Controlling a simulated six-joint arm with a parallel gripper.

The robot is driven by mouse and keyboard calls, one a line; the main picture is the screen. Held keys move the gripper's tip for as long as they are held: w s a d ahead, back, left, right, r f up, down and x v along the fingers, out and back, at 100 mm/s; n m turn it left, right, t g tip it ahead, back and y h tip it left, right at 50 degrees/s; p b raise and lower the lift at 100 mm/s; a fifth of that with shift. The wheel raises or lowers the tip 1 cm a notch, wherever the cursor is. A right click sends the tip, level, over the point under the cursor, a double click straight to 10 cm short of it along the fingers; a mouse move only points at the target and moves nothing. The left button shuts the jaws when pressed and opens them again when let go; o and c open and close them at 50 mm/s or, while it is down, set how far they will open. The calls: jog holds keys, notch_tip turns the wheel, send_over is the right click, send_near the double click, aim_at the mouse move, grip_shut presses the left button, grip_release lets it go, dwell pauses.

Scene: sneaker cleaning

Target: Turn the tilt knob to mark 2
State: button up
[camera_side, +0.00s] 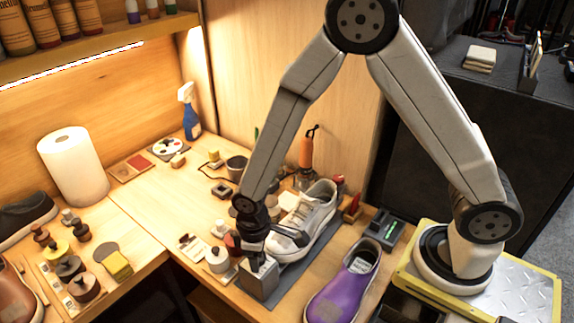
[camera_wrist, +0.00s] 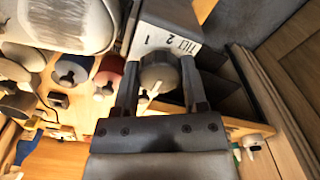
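The tilt knob (camera_wrist: 158,72) is a round grey knob on the grey block, seen in the wrist view. A pale pointer strip (camera_wrist: 150,93) shows at its lower edge, toward my gripper. The label plate (camera_wrist: 170,42) beyond it reads TILT with marks 1 and 2. My gripper (camera_wrist: 160,82) has one finger on each side of the knob; I cannot tell whether they touch it. In the side view my gripper (camera_side: 254,246) is down at the grey block (camera_side: 260,277), and the knob is hidden there.
A white sneaker (camera_side: 308,217) rests on the grey mat just behind the block. A purple shoe (camera_side: 345,285) stands to the right. Small pots and a white-lidded jar (camera_side: 217,260) stand close on the left. The table's front edge is near.

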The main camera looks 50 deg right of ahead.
jog(key=shift+c, duration=0.9)
jog(key=shift+m, duration=2)
jog(key=shift+m, duration=2)
jog(key=m, duration=0.4)
